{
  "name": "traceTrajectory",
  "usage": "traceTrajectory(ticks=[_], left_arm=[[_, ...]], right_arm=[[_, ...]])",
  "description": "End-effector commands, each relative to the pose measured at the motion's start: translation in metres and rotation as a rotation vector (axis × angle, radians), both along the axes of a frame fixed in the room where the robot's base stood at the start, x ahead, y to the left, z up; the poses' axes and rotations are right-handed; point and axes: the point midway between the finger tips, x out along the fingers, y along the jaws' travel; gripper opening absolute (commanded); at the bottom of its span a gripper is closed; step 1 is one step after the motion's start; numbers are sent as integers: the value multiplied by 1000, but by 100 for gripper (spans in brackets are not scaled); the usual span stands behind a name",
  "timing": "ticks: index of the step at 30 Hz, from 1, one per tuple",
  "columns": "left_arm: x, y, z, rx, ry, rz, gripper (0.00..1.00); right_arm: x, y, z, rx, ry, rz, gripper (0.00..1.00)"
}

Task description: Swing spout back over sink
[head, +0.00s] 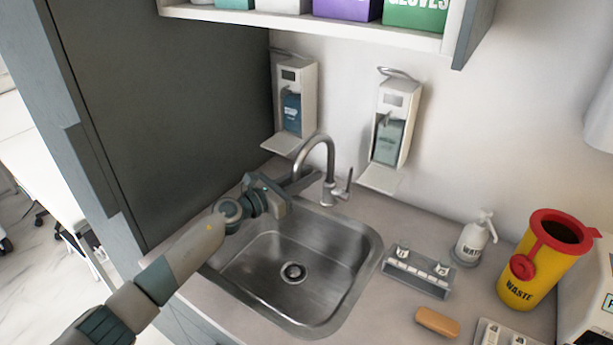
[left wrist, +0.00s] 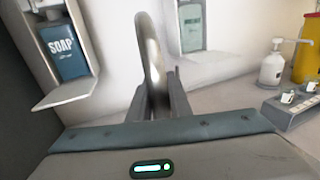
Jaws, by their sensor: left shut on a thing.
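The metal spout (head: 318,140) is a curved gooseneck on the faucet behind the steel sink (head: 262,262). Its tip points to the left, toward the sink's back left side. A lever handle (head: 345,186) stands at the right of the faucet base. My left gripper (head: 298,182) reaches in from the left over the sink's back left corner and is shut on the spout. In the left wrist view the spout (left wrist: 150,60) rises between the two fingers (left wrist: 158,98). The fingers partly hide its lower end. My right gripper is not in view.
Two wall dispensers, soap (head: 292,105) at left and another (head: 390,130) at right, hang behind the faucet. A pump bottle (head: 473,240), a small grey rack (head: 418,272), a brown bar (head: 437,322) and a yellow waste bin (head: 530,270) stand right of the sink. A shelf hangs above.

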Motion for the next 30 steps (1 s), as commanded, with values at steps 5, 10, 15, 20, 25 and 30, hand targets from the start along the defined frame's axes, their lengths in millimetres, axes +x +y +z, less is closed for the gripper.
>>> traceTrajectory(ticks=[5, 10, 15, 20, 25, 30], left_arm=[[-1, -1, 0, 2, -3, -2, 0], [0, -1, 0, 2, -3, -2, 0], [0, -1, 1, 2, -3, -2, 36], [0, -1, 0, 1, -2, -1, 36], [0, 0, 0, 1, -1, 0, 36], [-4, 6, -1, 1, 0, 1, 36]], right_arm=[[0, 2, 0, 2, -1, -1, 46], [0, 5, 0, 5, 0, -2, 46], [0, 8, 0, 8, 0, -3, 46], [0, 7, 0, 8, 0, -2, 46], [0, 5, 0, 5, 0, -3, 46], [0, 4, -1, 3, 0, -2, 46]])
